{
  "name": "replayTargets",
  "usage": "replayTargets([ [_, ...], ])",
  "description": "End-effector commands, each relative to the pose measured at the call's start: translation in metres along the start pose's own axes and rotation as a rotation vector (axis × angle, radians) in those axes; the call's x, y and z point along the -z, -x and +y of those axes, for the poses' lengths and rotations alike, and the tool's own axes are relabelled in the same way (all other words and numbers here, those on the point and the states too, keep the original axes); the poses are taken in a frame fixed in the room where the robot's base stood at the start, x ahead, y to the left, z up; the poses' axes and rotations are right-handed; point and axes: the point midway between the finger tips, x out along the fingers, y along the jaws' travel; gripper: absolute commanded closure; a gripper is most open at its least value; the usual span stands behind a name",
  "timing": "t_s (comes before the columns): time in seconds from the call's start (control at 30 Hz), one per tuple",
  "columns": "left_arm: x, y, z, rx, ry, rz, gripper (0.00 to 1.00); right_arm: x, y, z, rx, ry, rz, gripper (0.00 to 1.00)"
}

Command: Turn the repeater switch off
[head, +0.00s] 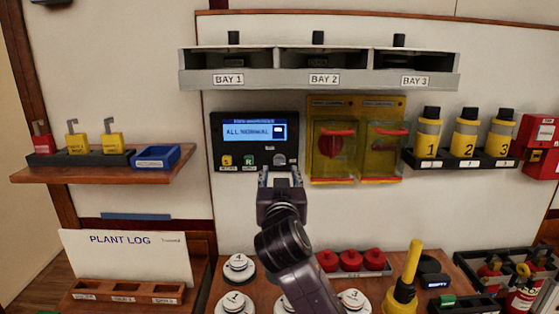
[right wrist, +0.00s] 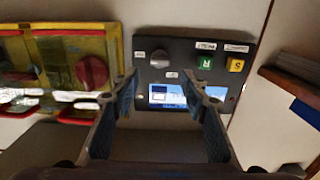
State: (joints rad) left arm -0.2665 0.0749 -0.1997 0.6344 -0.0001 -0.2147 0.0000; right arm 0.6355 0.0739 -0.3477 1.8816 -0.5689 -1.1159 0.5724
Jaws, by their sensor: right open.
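A dark panel (head: 226,155) hangs on the wall with a lit blue display (head: 254,131) reading "ALL NORMAL". Below the display are a yellow button (head: 227,160), a green button (head: 249,160) and a small black knob (head: 279,159), which looks like the repeater switch; its label is too small to read. The knob (right wrist: 160,58) shows upside down in the right wrist view, and which way it points is unclear. My right gripper (head: 281,172) is open and empty, just below and in front of the knob. My left gripper is not in view.
Right of the panel, a yellow board (head: 355,103) holds red rotary handles (head: 333,145) behind clear covers. A grey bay shelf (head: 250,78) is above. Yellow numbered canisters (head: 465,137) stand at right. White discs (head: 238,268) and red knobs (head: 350,260) sit on the bench below.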

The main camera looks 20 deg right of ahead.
Motion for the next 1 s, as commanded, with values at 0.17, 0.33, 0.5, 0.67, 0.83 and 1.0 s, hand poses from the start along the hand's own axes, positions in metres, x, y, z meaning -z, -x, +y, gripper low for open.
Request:
replayTargets([
  [0.17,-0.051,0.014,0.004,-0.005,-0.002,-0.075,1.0,0.002,-0.025,0.002,-0.003,0.004,-0.004,0.59],
  [0.33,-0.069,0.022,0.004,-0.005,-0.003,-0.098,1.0,0.001,-0.05,0.002,-0.002,0.003,-0.005,0.59],
  [0.5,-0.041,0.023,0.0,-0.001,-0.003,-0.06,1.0,0.0,-0.065,0.001,-0.001,0.002,-0.004,0.59],
  [0.67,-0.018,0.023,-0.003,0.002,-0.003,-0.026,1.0,-0.002,-0.07,0.001,0.0,0.002,-0.004,0.59],
  [0.83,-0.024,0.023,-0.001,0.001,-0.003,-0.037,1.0,-0.002,-0.071,0.001,0.0,0.002,-0.004,0.59],
  [1.0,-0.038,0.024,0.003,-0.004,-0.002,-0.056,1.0,-0.002,-0.071,0.001,0.0,0.002,-0.004,0.7],
])
